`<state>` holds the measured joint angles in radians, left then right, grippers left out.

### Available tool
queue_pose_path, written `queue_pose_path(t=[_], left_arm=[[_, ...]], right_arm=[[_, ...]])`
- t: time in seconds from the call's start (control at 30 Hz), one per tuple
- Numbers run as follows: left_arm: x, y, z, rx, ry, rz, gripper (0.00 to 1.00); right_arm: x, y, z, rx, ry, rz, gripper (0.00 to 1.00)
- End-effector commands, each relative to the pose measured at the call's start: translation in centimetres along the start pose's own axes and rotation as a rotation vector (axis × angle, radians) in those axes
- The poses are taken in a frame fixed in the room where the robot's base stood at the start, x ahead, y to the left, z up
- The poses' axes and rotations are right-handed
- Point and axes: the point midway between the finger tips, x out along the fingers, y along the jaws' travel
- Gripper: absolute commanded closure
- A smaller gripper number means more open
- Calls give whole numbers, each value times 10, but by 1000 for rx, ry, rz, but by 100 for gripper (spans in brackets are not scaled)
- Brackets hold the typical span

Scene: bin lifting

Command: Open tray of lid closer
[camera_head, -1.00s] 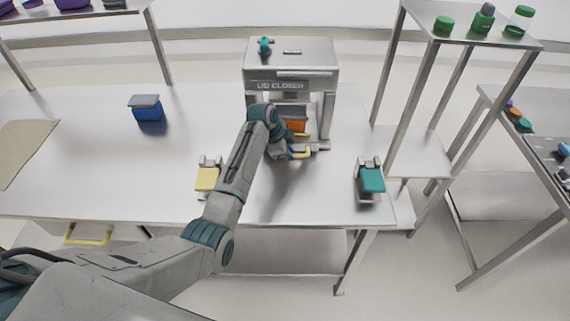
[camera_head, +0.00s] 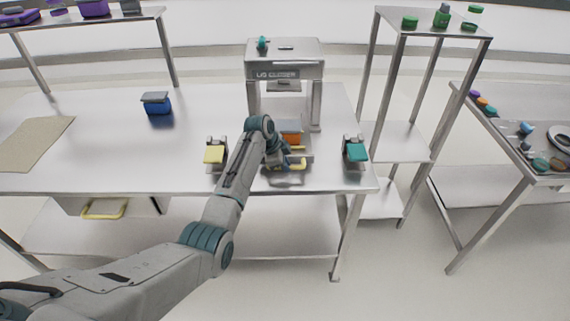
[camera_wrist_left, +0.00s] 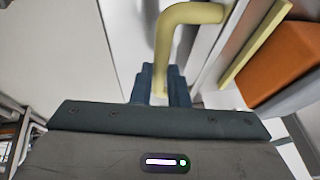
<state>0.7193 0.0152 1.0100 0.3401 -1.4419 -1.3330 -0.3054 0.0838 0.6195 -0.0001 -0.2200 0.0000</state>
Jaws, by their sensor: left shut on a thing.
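The lid closer (camera_head: 284,57) is a grey metal machine standing at the back of the table. Its tray (camera_head: 304,152) is out in front of the machine's legs, with an orange block (camera_head: 291,131) on it. The tray has a yellow handle (camera_head: 296,164) at the front, which also shows in the left wrist view (camera_wrist_left: 178,22). My left gripper (camera_wrist_left: 160,88) is shut on the yellow handle. The orange block shows at the right of the wrist view (camera_wrist_left: 280,68). My arm hides part of the tray's left side. My right gripper is not in view.
A yellow-topped device (camera_head: 214,155) and a teal-topped one (camera_head: 355,151) stand at the table's front edge, either side of the tray. A blue container (camera_head: 157,103) sits further left. A metal shelf (camera_head: 432,26) with green bottles stands right.

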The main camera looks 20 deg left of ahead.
Motion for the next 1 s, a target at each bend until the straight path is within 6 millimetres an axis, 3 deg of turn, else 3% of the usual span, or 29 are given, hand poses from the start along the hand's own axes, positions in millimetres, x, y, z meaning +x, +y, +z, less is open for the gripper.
queue_pose_path(t=[0.4, 0.43, 0.5, 0.53, 0.83, 1.0], left_arm=[[-1, -1, 0, 1, 1, -3, 100], [-1, -1, 0, 1, 1, -3, 80], [-1, -1, 0, 1, 1, -3, 66], [-1, -1, 0, 1, 1, -3, 64], [-2, -1, 0, 1, 1, -2, 64], [-18, -1, 1, 1, 1, -6, 64]], right_arm=[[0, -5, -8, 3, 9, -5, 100], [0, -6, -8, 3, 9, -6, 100], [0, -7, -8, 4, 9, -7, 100], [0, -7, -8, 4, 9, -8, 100], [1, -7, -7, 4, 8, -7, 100], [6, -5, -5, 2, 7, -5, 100]])
